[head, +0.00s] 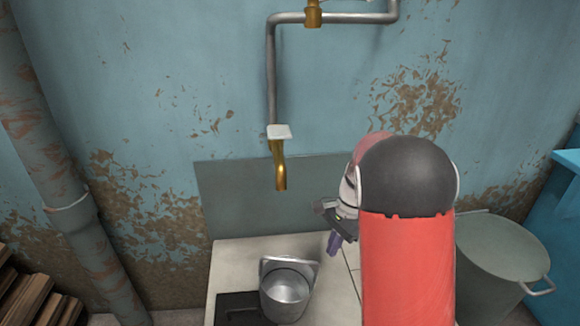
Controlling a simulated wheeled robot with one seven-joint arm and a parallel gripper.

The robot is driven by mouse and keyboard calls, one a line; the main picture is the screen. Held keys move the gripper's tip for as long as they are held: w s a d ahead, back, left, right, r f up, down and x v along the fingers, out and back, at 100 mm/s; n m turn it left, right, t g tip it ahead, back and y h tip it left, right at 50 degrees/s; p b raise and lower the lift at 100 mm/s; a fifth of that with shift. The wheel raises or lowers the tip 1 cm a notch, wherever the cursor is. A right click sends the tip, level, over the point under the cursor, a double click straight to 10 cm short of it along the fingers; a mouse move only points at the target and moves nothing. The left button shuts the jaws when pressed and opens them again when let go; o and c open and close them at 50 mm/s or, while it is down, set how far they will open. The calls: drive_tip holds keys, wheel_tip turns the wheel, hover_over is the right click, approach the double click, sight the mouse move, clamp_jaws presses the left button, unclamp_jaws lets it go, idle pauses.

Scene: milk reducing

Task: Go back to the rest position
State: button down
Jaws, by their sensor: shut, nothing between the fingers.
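My gripper (333,243) shows in the head view just left of my red arm, above the light counter (234,262). Its purple fingertips point down and are shut with nothing between them. A small metal pot (286,294) with a raised handle stands on the counter to the lower left of the gripper, apart from it. My arm hides part of the counter and the wall behind it.
A brass tap (280,172) on a grey pipe (272,80) hangs above the counter. A dark plate (234,306) lies left of the pot. A large grey pot (500,250) stands at right, beside a blue cabinet (556,225). Stacked wood (35,297) is at lower left.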

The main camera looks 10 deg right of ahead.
drive_tip(key=s+a+r+n+t+h, duration=0.1)
drive_tip(key=s+a+r+n+t, duration=0.15)
drive_tip(key=s+r+n, duration=0.7)
drive_tip(key=s+r+n+t+h, duration=0.2)
drive_tip(key=s+r+n+t, duration=0.1)
drive_tip(key=s, duration=1)
wheel_tip(320, 180, up, 2)
drive_tip(key=shift+s+r+n+t, duration=0.15)
drive_tip(key=shift+s+n+t, duration=0.15)
drive_tip(key=shift+t, duration=0.45)
